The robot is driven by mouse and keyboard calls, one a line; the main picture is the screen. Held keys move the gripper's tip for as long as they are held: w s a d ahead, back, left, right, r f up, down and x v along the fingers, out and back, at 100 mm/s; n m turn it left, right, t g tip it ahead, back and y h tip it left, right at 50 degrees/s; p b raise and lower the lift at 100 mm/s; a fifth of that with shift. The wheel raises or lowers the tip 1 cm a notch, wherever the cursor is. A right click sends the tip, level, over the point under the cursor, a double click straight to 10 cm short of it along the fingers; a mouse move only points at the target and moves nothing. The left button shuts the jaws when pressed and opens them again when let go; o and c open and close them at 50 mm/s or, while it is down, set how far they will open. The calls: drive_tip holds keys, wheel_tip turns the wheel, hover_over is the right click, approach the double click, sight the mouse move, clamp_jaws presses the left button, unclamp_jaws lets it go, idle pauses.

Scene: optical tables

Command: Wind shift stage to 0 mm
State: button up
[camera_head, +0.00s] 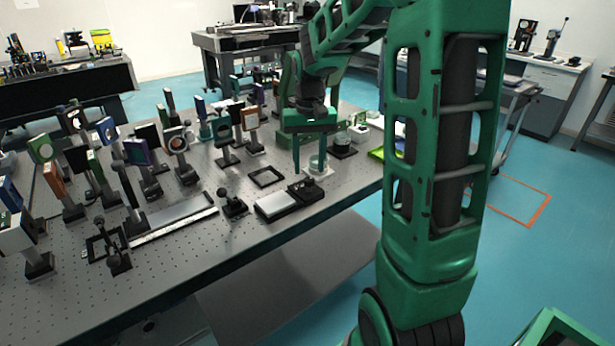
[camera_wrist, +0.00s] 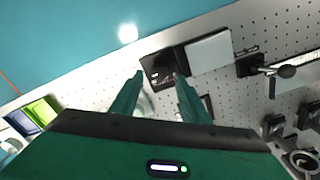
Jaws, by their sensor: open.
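The likely shift stage is a low unit near the table's front edge, with a pale flat plate (camera_head: 277,205) and a black block (camera_head: 305,190) at its right end. In the wrist view the black block (camera_wrist: 158,66) lies just beyond and between my fingertips, with the pale plate (camera_wrist: 210,52) to its right. A small dark part stands on the block; its scale cannot be read. My gripper (camera_head: 309,162) is open and points down, behind the block in the head view. In the wrist view the gripper (camera_wrist: 160,76) has its fingers apart, with nothing visibly held.
The perforated optical table (camera_head: 190,255) carries many mounted optics at left and back. A small black post mount (camera_head: 232,205) stands left of the stage. A flat black frame (camera_head: 266,177) lies behind it. A yellow-green item (camera_wrist: 35,115) is near the table edge.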

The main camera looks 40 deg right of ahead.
sight(309, 179)
drive_tip(key=shift+f, duration=2.25)
drive_tip(key=c, duration=1.1)
